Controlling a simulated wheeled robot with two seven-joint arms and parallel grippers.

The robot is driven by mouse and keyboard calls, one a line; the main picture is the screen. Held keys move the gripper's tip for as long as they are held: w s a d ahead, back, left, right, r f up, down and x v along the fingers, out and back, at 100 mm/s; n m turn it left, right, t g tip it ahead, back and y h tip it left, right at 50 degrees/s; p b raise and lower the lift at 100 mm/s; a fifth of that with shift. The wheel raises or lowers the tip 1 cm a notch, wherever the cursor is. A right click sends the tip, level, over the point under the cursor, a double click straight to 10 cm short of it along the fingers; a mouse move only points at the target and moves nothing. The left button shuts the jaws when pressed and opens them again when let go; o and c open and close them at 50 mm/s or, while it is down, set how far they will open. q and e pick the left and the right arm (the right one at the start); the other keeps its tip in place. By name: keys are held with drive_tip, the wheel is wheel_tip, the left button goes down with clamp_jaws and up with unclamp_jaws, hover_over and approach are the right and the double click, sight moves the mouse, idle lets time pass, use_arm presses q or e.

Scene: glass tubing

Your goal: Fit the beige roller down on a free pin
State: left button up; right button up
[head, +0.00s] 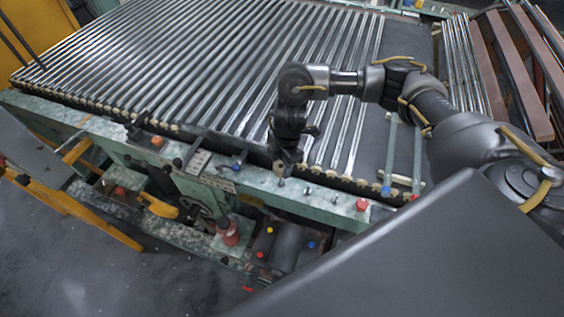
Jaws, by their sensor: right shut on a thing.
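My right gripper (286,164) points down over the green rail at the front edge of the bed of glass tubes. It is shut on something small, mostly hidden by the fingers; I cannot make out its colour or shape. Small metal pins stand upright on the rail: one (281,182) just below the gripper, another (308,191) to its right, and one (333,200) further right. I cannot tell whether the gripper's load touches a pin. Several small beige rollers (90,103) line the front edge of the bed. My left gripper is not in view.
The green rail (345,205) carries a red button (362,205) at right and an orange one (157,141) at left. Long glass tubes (230,60) fill the bed behind. Brown beams (515,70) lie at the far right. A red knob (231,238) stands below the rail.

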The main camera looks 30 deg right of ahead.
drive_tip(key=shift+f+b, duration=0.65)
drive_tip(key=shift+f, duration=0.75)
drive_tip(key=shift+p, duration=0.85)
idle(0.5)
drive_tip(key=shift+f+b, duration=1.5)
drive_tip(key=shift+f, duration=0.8)
drive_tip(key=o, duration=1)
drive_tip(key=shift+o, duration=0.2)
drive_tip(key=r, duration=0.7)
drive_tip(key=d+r, duration=0.1)
drive_tip(key=r, duration=0.2)
drive_tip(key=shift+d+r, duration=0.1)
drive_tip(key=shift+r, duration=0.25)
